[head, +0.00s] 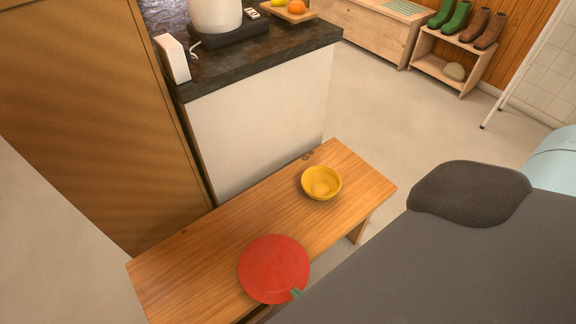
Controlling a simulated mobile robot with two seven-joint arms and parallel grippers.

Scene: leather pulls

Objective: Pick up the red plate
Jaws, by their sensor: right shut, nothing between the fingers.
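The red plate (273,268) lies on the wooden bench (225,230), near its front edge. My right arm comes in from the lower right and hides part of the view there. Only a small greenish tip of my right gripper (297,293) shows, at the plate's lower right rim. It is shut with nothing held; whether it touches the plate I cannot tell. The rest of that gripper is hidden behind my arm. My left gripper is not in view.
A yellow bowl (321,183) stands on the bench's right part. A dark-topped counter (270,55) stands behind the bench, and a wooden door (90,110) is at left. A shoe rack (447,70) is at the back right. The bench between bowl and plate is clear.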

